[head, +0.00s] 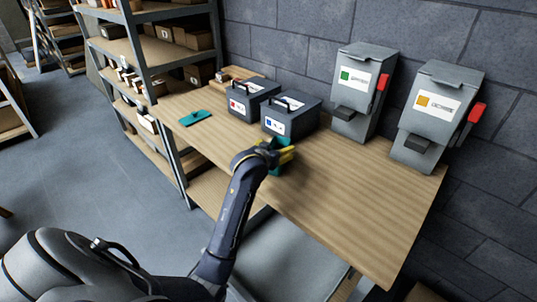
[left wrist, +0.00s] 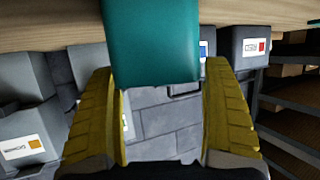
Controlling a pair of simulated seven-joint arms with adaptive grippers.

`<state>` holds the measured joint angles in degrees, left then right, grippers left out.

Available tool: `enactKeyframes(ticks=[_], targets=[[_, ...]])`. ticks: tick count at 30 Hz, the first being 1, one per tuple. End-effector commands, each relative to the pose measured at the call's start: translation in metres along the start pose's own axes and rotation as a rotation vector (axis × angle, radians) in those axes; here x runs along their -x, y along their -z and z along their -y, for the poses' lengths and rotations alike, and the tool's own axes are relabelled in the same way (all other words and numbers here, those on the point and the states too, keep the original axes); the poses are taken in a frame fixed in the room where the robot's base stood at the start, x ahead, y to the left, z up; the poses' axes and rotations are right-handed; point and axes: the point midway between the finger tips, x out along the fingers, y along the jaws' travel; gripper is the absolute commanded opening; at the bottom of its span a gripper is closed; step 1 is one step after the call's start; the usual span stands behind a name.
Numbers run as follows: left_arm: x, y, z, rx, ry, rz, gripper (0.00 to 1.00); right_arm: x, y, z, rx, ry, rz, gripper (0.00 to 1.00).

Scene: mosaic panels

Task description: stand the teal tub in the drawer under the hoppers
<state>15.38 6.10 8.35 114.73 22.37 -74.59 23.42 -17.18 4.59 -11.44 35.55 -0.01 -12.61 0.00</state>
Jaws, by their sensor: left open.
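The teal tub (head: 276,168) stands on the wooden table near its front edge, partly hidden by my left gripper (head: 287,153). In the left wrist view the tub (left wrist: 150,40) shows between the tips of my open yellow fingers; I cannot tell whether they touch it. Two grey hoppers with red levers stand at the back of the table, one with a green label (head: 363,92) and one with an orange label (head: 436,118). I cannot make out a drawer clearly; a grey surface (head: 285,258) shows below the table's front edge. My right gripper is out of view.
Two dark grey boxes with handles, one with a red label (head: 240,106) and one with a blue label (head: 278,126), stand behind the tub. A flat teal piece (head: 195,117) lies at the table's left. Shelving (head: 165,65) stands beyond it. The table's right part (head: 350,205) is clear.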

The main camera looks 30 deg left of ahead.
Motion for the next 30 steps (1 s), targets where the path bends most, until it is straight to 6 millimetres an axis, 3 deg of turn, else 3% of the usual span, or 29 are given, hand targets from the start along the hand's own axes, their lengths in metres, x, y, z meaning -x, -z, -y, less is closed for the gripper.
enactKeyframes(ticks=[15, 20, 22, 30], targets=[[0.084, 0.000, 0.000, 0.000, 0.001, -0.001, 0.83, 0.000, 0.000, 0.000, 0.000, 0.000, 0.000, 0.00], [0.098, 0.000, 0.000, 0.000, 0.000, -0.001, 0.83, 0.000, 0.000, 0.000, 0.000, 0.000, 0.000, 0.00], [0.102, 0.001, 0.000, 0.000, 0.000, -0.002, 0.89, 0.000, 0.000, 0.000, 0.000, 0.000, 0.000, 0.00], [0.106, 0.000, 0.000, 0.000, 0.000, 0.000, 0.89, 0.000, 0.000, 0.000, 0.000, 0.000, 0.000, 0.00]])
